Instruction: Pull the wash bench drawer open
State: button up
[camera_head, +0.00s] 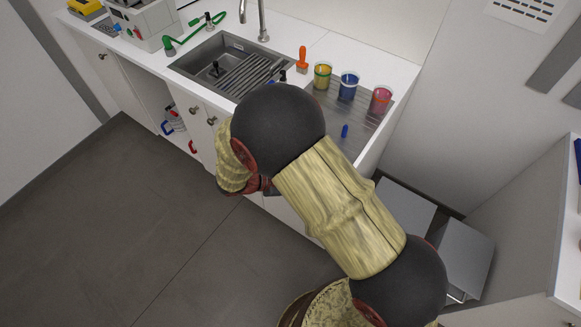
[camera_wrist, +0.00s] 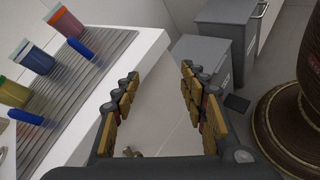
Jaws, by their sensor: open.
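The wash bench (camera_head: 315,47) has a white top with a sink and a ribbed drainer. My arm covers most of its front near the drainer in the head view. In the wrist view a white front panel (camera_wrist: 158,118), apparently the drawer front, lies beyond my fingers below the counter edge. A small metal knob (camera_wrist: 132,152) shows low between the fingers, partly cut off by the gripper body. Whether the fingertips touch the panel I cannot tell. The drawer's edges are hidden.
Yellow (camera_head: 322,76), blue (camera_head: 348,87) and pink (camera_head: 381,100) jars stand on the drainer, with a small blue object (camera_head: 345,131) near its edge. Grey cabinets (camera_head: 466,258) stand right of the bench. An open shelf bay (camera_head: 145,92) is at left. The left floor is clear.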

jog(key=w+a+f+n+t+y+p, duration=0.1)
jog(key=w+a+f+n+t, duration=0.4)
jog(key=a+f+n+t, duration=0.6)
jog(key=shift+m, duration=0.6)
jog(key=x, duration=0.4)
jog(key=b+x, duration=0.1)
jog(key=x, duration=0.2)
jog(key=shift+w+a+f, duration=0.15)
jog(key=shift+w+f, duration=0.15)
jog(key=shift+f, duration=0.05)
jog(key=shift+c, duration=0.7)
grip_shut()
